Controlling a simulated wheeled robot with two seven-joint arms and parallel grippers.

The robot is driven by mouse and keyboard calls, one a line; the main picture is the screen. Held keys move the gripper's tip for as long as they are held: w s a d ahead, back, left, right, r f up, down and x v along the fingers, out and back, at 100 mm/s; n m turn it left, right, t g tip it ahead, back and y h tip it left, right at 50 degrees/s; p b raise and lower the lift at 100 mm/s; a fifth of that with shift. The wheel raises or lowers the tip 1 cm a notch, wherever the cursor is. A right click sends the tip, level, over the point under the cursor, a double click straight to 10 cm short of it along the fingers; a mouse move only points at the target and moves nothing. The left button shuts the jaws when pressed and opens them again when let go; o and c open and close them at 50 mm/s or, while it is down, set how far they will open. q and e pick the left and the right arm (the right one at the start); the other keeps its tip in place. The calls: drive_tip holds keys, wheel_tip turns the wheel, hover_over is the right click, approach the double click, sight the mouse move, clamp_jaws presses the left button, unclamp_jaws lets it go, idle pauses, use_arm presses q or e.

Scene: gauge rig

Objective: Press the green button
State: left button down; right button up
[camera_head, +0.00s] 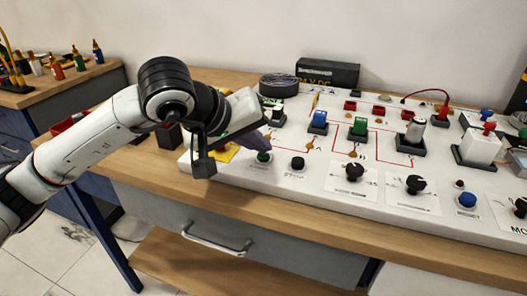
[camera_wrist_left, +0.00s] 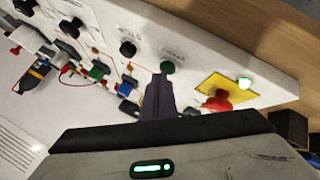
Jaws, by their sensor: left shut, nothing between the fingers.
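The green button (camera_head: 264,157) is a small dark-green round cap near the front left of the white panel. My left gripper (camera_head: 262,146) is shut and empty, and its fingertips are right behind and above the button in the head view. In the left wrist view the closed fingers of my left gripper (camera_wrist_left: 158,78) end just short of the green button (camera_wrist_left: 167,67), which stays visible past the tips. I cannot tell whether they touch. My right gripper is in neither view.
A black knob (camera_head: 298,163) sits just right of the green button. Switches, dials and a red cable (camera_head: 422,98) crowd the white panel (camera_head: 320,188).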

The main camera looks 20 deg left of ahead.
use_arm(q)
drive_tip(key=shift+r+p, duration=0.4)
drive_tip(key=shift+r, duration=0.4)
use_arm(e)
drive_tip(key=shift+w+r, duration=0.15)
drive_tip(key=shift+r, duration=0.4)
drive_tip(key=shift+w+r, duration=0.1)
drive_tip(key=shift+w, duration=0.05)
use_arm(q)
drive_tip(key=shift+r, duration=0.2)
drive_tip(key=shift+r+p, duration=1.05)
drive_tip(key=shift+r, duration=0.5)
drive_tip(key=shift+r+p, duration=0.45)
drive_tip(key=shift+r, duration=0.35)
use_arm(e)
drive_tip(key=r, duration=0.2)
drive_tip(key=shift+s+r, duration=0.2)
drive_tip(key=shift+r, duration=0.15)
